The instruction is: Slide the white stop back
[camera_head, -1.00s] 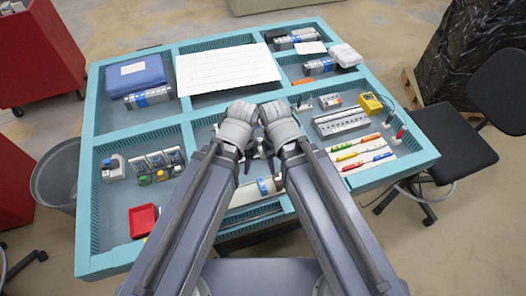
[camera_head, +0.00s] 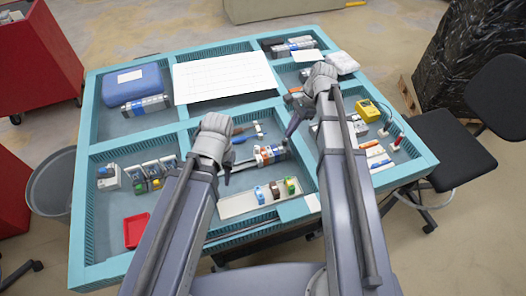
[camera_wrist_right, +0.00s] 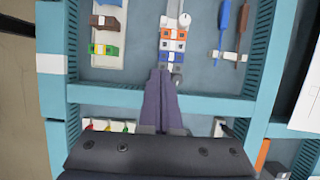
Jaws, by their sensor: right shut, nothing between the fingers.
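In the head view a grey rail carries a row of orange, blue and white blocks (camera_head: 267,154) in the middle compartment. In the right wrist view the row (camera_wrist_right: 173,45) has a white piece (camera_wrist_right: 167,21) at its upper end and a pale piece (camera_wrist_right: 175,68) at its lower end; which is the white stop I cannot tell. My right gripper (camera_head: 289,139) is shut and empty near the right end of the row. Its fingertips (camera_wrist_right: 160,72) show just beside the pale piece; contact is unclear. My left gripper (camera_head: 227,181) hangs left of the row, its jaws unclear.
A pale tray (camera_head: 232,208) with blue, brown and green blocks lies in front of the row. Screwdrivers (camera_head: 240,140) lie behind it. Teal divider walls (camera_wrist_right: 110,96) separate the compartments. A red bin (camera_head: 137,230) and a yellow meter (camera_head: 367,110) are farther off.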

